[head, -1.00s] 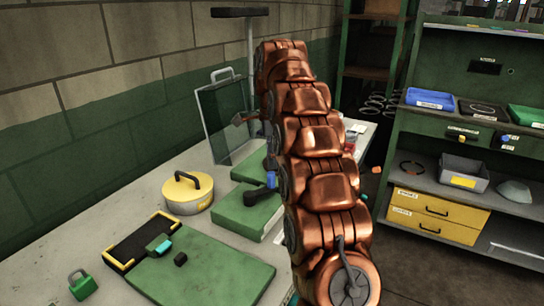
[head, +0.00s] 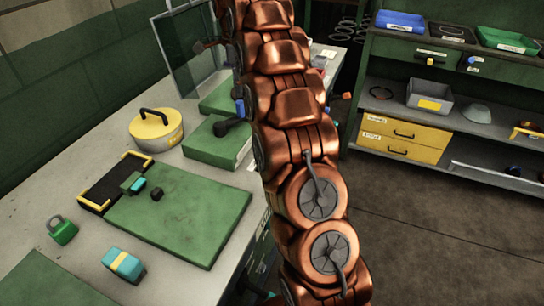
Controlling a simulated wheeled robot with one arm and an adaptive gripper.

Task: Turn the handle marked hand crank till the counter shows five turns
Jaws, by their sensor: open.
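My copper arm fills the middle of the head view and covers part of the workbench. A small copper-brown tip, which looks like part of my gripper (head: 206,45), pokes out left of the arm by the clear panel; the rest is hidden. I see nothing held in it. A green box (head: 208,149) on the bench has a black lever (head: 228,127) and a blue knob (head: 240,108) by its right side, close to my arm. This may be the hand crank, but no such marking is readable. I see no counter.
On the bench (head: 172,268) are a yellow round pot (head: 156,130), a green mat (head: 190,213), a black-yellow tray (head: 100,193), a green padlock-like block (head: 62,231) and a teal-yellow block (head: 123,265). A clear panel (head: 185,55) stands behind.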

